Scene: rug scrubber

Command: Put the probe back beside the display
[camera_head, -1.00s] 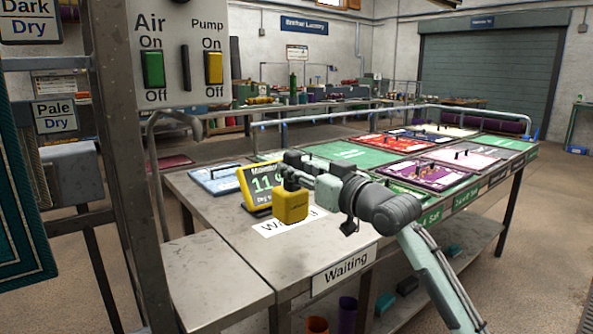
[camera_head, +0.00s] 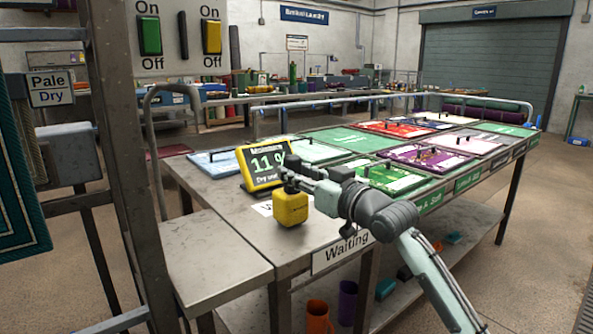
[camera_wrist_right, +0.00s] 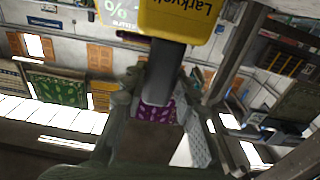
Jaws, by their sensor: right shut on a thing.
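The probe (camera_head: 290,208) is a yellow block with a dark stem, upright above the near left part of the bench. My right gripper (camera_head: 296,181) is shut on its stem. I cannot tell whether the probe's bottom touches the bench. The display (camera_head: 262,166) is a yellow-framed screen reading 11 %, standing just behind and left of the probe, with a small gap. In the right wrist view, the probe's yellow body (camera_wrist_right: 180,20) is at the top, its dark stem between my fingers (camera_wrist_right: 160,88). My left gripper is not in view.
A "Waiting" label (camera_head: 341,250) hangs on the bench's front edge, and a white sheet lies partly hidden behind the probe. Coloured panels with handles (camera_head: 348,140) cover the bench farther right. A metal post (camera_head: 130,200) stands at left. Bare bench (camera_head: 235,222) lies left of the probe.

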